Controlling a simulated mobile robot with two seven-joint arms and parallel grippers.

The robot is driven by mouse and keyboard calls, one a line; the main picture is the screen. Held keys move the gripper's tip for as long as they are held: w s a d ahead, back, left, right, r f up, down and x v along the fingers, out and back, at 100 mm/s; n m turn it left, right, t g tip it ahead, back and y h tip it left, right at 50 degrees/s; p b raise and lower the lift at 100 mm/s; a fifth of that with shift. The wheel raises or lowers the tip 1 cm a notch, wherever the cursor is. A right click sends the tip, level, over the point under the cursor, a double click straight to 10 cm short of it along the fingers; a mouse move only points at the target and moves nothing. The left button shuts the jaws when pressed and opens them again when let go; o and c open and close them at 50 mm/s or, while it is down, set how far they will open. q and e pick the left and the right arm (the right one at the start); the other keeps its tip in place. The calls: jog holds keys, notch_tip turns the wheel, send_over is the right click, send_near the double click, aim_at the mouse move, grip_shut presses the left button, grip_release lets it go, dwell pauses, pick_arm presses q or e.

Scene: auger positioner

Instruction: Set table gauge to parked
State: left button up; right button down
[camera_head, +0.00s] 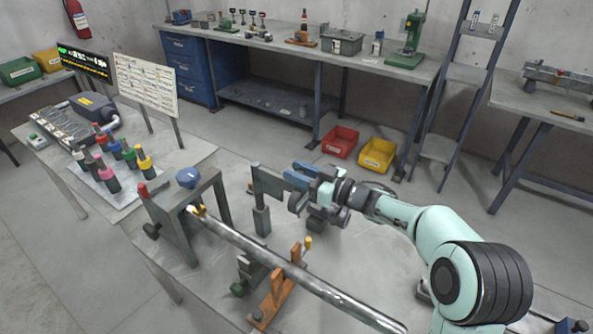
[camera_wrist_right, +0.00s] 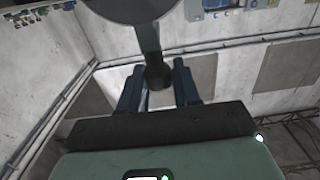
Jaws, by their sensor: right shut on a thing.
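My right gripper (camera_head: 291,179) comes in from the right with its blue fingers at a grey bracket-like part (camera_head: 262,184) on a short post above the table. In the right wrist view the fingers (camera_wrist_right: 158,85) are shut around a dark stem (camera_wrist_right: 152,68) that runs up to a round disc (camera_wrist_right: 130,8) at the top edge. I take this stem to be part of the table gauge, but the frames do not show that clearly. No gauge marking or parked mark is readable. My left gripper is not in view.
A long metal auger (camera_head: 290,268) runs across the worktable, through a grey frame (camera_head: 178,232) and over an orange support (camera_head: 275,297). Several coloured handles (camera_head: 112,160) stand on a plate at left. A red bin (camera_head: 340,142) and a yellow bin (camera_head: 377,156) lie on the floor behind.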

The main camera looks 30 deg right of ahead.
jog(key=shift+d+r, duration=0.1)
jog(key=shift+d, duration=0.05)
jog(key=c, duration=0.9)
grip_release()
jog(key=shift+c, duration=0.2)
jog(key=shift+w, duration=0.1)
jog(key=b+v, duration=0.1)
jog(key=v, duration=1.2)
jog(key=shift+s+b, duration=0.2)
jog(key=shift+b, duration=0.1)
jog(key=shift+d, duration=0.1)
